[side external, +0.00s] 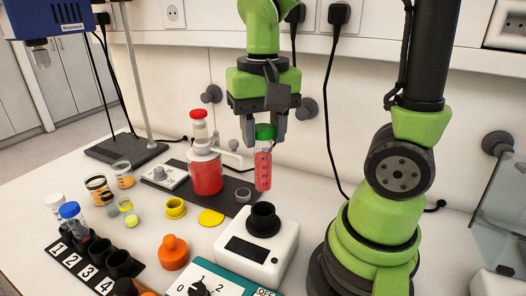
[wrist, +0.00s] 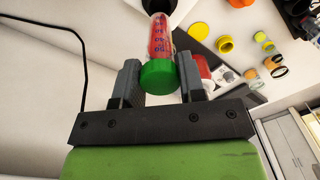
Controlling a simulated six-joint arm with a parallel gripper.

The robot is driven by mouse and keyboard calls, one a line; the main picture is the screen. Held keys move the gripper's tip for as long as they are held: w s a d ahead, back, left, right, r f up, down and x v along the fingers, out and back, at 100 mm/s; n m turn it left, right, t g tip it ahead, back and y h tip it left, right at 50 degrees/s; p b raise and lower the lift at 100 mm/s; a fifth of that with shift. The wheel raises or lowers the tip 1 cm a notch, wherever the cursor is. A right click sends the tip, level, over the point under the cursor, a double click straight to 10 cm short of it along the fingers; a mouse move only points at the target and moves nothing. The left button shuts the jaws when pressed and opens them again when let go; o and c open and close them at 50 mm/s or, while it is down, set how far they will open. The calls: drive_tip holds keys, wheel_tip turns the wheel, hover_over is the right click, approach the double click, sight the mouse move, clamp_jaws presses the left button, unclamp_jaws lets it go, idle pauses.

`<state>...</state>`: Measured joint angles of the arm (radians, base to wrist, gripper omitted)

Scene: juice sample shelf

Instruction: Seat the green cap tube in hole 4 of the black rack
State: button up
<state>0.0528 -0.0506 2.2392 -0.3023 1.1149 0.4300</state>
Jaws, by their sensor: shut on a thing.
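The green cap tube (side external: 263,168) has red contents and blue markings. It hangs upright below my gripper (side external: 264,137), clear of the table. My gripper is shut on it near the green cap, which also shows between the fingers in the wrist view (wrist: 158,76). The black rack (side external: 76,270) is at the lower left in the side external view, well left of and in front of the tube. White labels 1 to 4 run along it. Dark hole collars, one at the label 4 end (side external: 119,263), stand beside the labels. The blue cap tube (side external: 72,212) stands toward the label 1 end.
A white device with a black cup (side external: 263,218), an orange bottle (side external: 173,252) and a teal dial panel (side external: 225,284) stand between tube and rack. A red-filled bottle (side external: 205,175) is close left of the tube. Yellow pieces (side external: 211,217) and small jars (side external: 123,175) lie farther left.

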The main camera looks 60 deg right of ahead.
drive_tip(key=shift+w+r, duration=0.1)
drive_tip(key=shift+r, duration=0.4)
drive_tip(key=shift+w+r, duration=0.25)
drive_tip(key=w+a+f, duration=0.1)
drive_tip(key=w+a, duration=0.3)
drive_tip(key=w, duration=0.3)
drive_tip(key=w+a, duration=0.3)
drive_tip(key=w, duration=0.4)
drive_tip(key=w+a+f, duration=0.7)
drive_tip(key=a+f, duration=0.3)
drive_tip(key=f, duration=0.1)
drive_tip(key=shift+a+f, duration=0.25)
drive_tip(key=shift+f, duration=0.1)
drive_tip(key=shift+f, duration=2.05)
